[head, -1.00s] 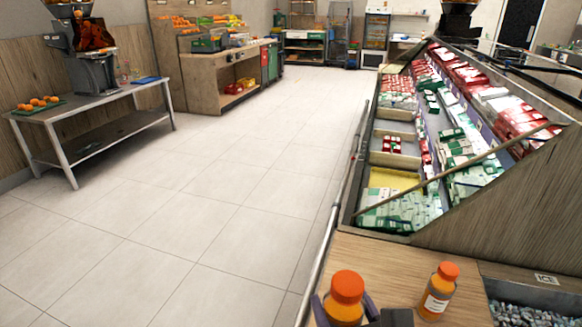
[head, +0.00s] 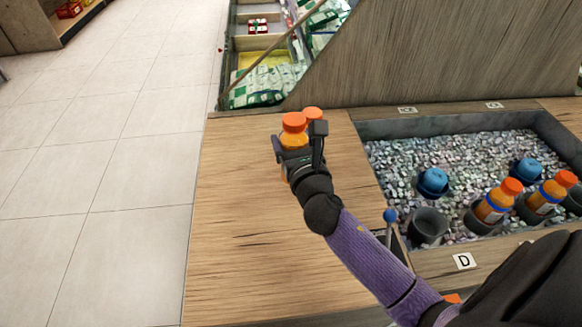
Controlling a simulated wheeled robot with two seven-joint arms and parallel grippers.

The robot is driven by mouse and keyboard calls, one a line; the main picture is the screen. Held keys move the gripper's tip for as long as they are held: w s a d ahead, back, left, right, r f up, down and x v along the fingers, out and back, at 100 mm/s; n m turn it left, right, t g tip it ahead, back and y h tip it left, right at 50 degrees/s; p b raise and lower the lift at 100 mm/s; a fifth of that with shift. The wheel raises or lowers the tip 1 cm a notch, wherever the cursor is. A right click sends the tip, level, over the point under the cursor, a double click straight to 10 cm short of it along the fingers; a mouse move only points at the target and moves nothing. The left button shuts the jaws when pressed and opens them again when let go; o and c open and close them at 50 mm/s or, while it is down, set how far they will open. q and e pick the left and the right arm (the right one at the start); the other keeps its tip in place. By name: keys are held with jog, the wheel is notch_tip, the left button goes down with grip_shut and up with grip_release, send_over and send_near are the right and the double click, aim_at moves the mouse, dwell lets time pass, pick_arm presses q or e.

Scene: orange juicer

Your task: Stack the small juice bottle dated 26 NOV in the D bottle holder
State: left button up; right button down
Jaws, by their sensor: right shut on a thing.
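My right gripper (head: 297,146) is shut on an orange juice bottle (head: 293,126) with an orange cap, upright over the wooden counter. Whether its base touches the counter is hidden. A second bottle's orange cap (head: 312,113) shows just behind; the gripper hides the rest. No date is readable. The D label (head: 463,261) is on the front rim of the ice bin. An empty dark round holder (head: 428,226) sits in the ice just behind that label. My left gripper is out of view.
The ice bin (head: 400,128) also has two blue-topped items (head: 433,181) (head: 526,170) and two tilted bottles (head: 496,201) (head: 551,191) in holders. A blue-knobbed rod (head: 390,216) stands by its left edge. The counter's left part (head: 235,240) is clear.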

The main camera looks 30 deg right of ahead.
notch_tip(320, 180, down, 5)
jog(key=b, duration=0.2)
jog(key=shift+b, duration=0.3)
jog(key=shift+r, duration=0.35)
jog(key=shift+f, duration=0.15)
jog(key=shift+c, duration=0.6)
grip_release()
jog(key=shift+o, duration=0.6)
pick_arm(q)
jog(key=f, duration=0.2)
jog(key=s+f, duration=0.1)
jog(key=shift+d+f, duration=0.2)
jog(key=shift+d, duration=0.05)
